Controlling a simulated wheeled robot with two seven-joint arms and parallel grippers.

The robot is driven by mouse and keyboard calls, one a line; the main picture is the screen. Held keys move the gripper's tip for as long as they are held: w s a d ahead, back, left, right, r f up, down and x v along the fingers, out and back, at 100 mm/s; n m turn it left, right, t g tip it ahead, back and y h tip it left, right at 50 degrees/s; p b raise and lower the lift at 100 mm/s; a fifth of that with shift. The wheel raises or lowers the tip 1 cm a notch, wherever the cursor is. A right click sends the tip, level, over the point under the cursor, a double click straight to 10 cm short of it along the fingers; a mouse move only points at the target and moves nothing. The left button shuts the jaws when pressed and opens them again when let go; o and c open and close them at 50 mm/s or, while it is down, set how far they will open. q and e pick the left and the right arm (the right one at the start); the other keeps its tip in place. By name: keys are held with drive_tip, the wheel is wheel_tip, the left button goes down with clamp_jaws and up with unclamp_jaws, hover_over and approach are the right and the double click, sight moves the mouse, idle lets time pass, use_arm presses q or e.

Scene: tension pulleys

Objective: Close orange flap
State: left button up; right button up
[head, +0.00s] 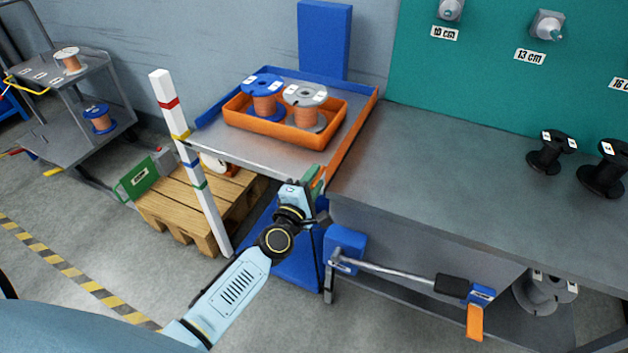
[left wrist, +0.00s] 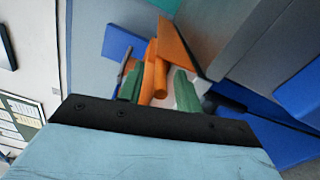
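The orange flap (head: 354,138) runs along the right edge of the steel platform (head: 245,150); its long bar stands up at the side next to the workbench. My left gripper (head: 316,180) is at the near end of the flap, by the platform's front right corner. In the left wrist view its green fingertips (left wrist: 159,88) are apart, with orange flap parts (left wrist: 160,75) between them. A pale gap shows beside the right finger, so I see no firm grip. A larger orange panel (left wrist: 178,48) rises just beyond. My right gripper is out of view.
An orange tray (head: 235,115) with two spools stands on the platform. The grey workbench (head: 440,170) is close on the right. A lever with a black grip (head: 452,286) juts out below it. A striped post (head: 190,160) and wooden pallet (head: 165,212) stand left.

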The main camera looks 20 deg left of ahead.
use_arm(q)
drive_tip(key=shift+s, duration=0.1)
